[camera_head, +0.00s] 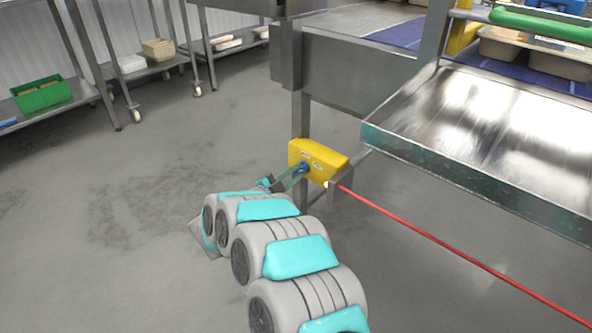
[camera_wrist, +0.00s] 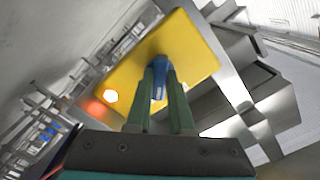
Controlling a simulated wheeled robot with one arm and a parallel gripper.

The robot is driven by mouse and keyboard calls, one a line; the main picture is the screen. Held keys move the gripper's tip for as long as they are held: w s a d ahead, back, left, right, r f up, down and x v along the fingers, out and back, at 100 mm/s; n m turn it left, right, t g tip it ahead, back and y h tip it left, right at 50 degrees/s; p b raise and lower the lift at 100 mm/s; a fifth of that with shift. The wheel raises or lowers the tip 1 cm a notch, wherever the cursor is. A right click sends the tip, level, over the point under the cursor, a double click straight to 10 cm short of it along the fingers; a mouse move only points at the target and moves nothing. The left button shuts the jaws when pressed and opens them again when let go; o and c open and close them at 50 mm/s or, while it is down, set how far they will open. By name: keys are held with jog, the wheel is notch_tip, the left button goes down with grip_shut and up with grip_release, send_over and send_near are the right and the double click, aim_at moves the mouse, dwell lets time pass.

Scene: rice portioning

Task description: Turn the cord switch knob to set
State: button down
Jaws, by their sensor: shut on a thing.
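The cord switch is a yellow box (camera_head: 321,158) on the steel leg below the table, with a red cord (camera_head: 440,243) running from it to the lower right. In the wrist view the yellow box (camera_wrist: 200,50) fills the upper middle. A blue knob (camera_wrist: 158,78) stands on its face. My gripper (camera_wrist: 160,92) has its two green fingers shut on the blue knob, one on each side. In the head view my gripper (camera_head: 298,174) reaches the box's left part, where the knob is mostly hidden. Small markings on the box are too small to read.
A steel tray table (camera_head: 480,125) stands right of the switch, its edge close to the box. A glowing orange light (camera_wrist: 97,109) shows by the box's edge in the wrist view. Shelves with a green crate (camera_head: 42,94) stand at far left. The floor at left is clear.

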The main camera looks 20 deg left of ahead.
jog(key=n+p, duration=0.3)
jog(key=n, duration=0.2)
jog(key=shift+r+p, duration=0.1)
jog(key=shift+p, duration=0.2)
jog(key=shift+n+p, duration=1.15)
jog(key=shift+n, duration=0.95)
jog(key=shift+f, duration=0.2)
jog(key=c, duration=0.8)
grip_release()
jog(key=b+v, duration=0.1)
jog(key=v, duration=0.7)
